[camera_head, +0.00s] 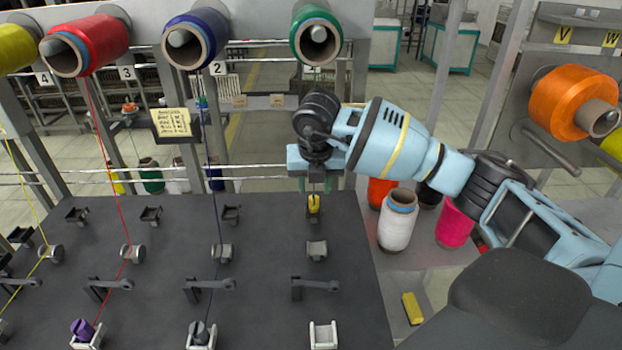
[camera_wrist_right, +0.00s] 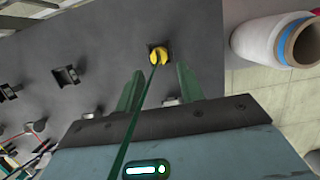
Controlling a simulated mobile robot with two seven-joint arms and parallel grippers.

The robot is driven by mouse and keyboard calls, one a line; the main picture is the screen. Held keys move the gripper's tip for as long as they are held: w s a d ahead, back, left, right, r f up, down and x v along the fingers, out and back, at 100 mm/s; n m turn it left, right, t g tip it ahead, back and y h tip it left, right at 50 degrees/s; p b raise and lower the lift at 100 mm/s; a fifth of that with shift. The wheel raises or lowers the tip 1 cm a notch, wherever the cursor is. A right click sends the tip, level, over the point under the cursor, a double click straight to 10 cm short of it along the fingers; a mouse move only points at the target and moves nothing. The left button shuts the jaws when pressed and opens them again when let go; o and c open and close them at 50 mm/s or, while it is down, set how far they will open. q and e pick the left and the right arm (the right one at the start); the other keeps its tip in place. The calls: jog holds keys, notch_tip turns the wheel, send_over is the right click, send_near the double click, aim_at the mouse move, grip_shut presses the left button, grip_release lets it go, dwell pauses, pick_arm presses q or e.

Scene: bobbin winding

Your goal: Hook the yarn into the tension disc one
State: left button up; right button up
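Tension disc one appears to be the grey roller-like piece (camera_head: 317,250) in the rightmost column of the dark board (camera_head: 265,275); no yarn shows on it. A yellow plug (camera_head: 314,203) sits in a dark bracket behind it, and also shows in the right wrist view (camera_wrist_right: 157,55). A dark green yarn (camera_wrist_right: 136,125) runs from this plug back between my right fingers. My right gripper (camera_head: 314,186) points down just above the plug. Its green fingers are apart in the right wrist view (camera_wrist_right: 158,88). The green spool (camera_head: 316,35) hangs above. My left gripper is out of view.
The other columns carry yarn from red (camera_head: 88,45), blue (camera_head: 196,38) and yellow (camera_head: 15,48) spools. A lever (camera_head: 315,286) and an empty white holder (camera_head: 323,335) stand in front of disc one. A white spool (camera_head: 398,222) stands right of the board.

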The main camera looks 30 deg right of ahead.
aim_at(314, 199)
jog(key=shift+x, duration=0.9)
jog(key=shift+b+x, duration=0.55)
jog(key=shift+x, duration=0.6)
jog(key=shift+w+f, duration=0.1)
jog(key=shift+f, duration=0.3)
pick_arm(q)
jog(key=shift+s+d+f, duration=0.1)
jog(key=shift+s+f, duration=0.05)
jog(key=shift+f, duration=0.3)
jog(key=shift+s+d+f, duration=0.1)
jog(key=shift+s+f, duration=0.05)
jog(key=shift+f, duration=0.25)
